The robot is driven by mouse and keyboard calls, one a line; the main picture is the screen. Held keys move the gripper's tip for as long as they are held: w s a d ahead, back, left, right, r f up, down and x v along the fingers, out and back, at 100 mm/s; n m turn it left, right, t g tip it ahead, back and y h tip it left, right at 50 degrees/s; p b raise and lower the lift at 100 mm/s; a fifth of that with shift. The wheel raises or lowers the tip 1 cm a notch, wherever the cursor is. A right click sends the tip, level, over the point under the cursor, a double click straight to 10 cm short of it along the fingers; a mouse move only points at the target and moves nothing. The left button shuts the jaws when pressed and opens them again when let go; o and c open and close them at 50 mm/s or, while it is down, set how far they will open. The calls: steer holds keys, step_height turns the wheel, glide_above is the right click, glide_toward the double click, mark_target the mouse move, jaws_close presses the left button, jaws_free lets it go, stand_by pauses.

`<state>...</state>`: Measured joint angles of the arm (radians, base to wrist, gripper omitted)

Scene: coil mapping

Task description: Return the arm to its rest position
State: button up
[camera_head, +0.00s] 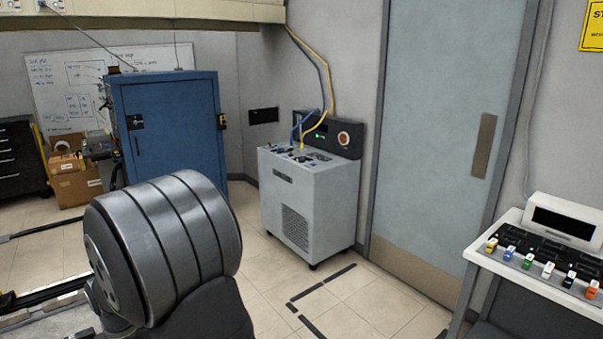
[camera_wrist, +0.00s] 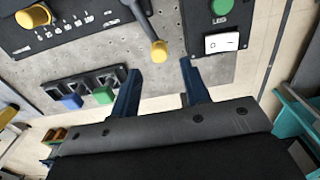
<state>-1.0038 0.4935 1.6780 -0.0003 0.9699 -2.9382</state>
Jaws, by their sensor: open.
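My gripper (camera_wrist: 157,90) shows in the wrist view with its two dark blue fingers spread apart and nothing between them. A grey panel (camera_wrist: 60,65) lies beyond the fingers. On it, a black lever with a yellow tip (camera_wrist: 159,51) appears just above the gap between the fingers; I cannot tell how far off it is. In the head view a large grey ribbed cylindrical part of my own arm fills the lower left, and my gripper is not visible there.
The wrist view shows a yellow knob (camera_wrist: 34,15), a green button (camera_wrist: 221,7), a white rocker switch (camera_wrist: 221,42), and blue (camera_wrist: 71,101) and green (camera_wrist: 103,95) pieces. The head view shows a blue cabinet (camera_head: 170,125), grey wheeled unit (camera_head: 310,205), door (camera_head: 430,130) and right-hand table (camera_head: 530,288).

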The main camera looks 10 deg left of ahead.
step_height(320, 180, down, 6)
steer(key=shift+s+f, duration=0.1)
steer(key=shift+f, duration=0.15)
steer(key=shift+s+a+r+m, duration=0.1)
steer(key=shift+s+a+m, duration=0.15)
steer(key=shift+m, duration=0.25)
steer(key=shift+s+a+r+m, duration=0.1)
steer(key=shift+s+m, duration=0.15)
steer(key=shift+m, duration=0.25)
steer(key=o, duration=1.3)
steer(key=w+a+r+m+g+y, duration=0.2)
steer(key=w+a+r+m, duration=0.1)
steer(key=a+r+m, duration=0.5)
steer(key=w+a+r+m+g+y, duration=0.1)
steer(key=w+a+r+m, duration=0.2)
steer(key=a+r+m, duration=0.45)
steer(key=shift+m, duration=0.35)
steer(key=x, duration=1)
steer(key=shift+w, duration=0.1)
